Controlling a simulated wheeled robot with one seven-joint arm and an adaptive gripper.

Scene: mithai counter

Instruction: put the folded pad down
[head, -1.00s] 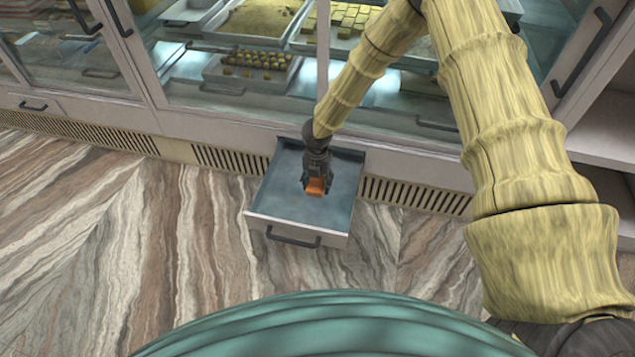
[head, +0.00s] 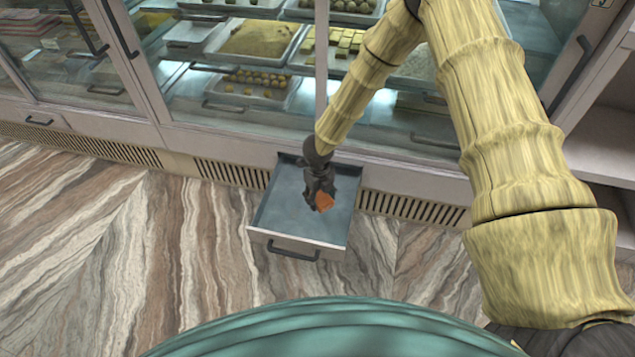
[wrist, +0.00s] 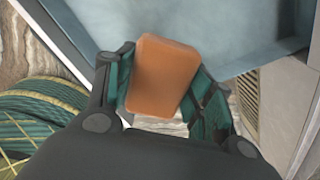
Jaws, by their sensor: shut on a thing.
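The folded pad is a small orange block with rounded edges (head: 325,201). In the wrist view the pad (wrist: 161,76) sits between the two dark green-lined fingers. My gripper (head: 318,200) is shut on it. In the head view the gripper and pad are over the open drawer (head: 280,205), right of its middle. The drawer's bluish floor is bare apart from them. I cannot tell whether the pad touches the drawer floor.
The drawer has a raised front with a dark handle (head: 293,252) and low side walls. A glass display cabinet with trays of sweets (head: 258,88) rises behind it. Vent grilles (head: 415,210) flank the drawer. The striped floor (head: 130,240) in front is clear.

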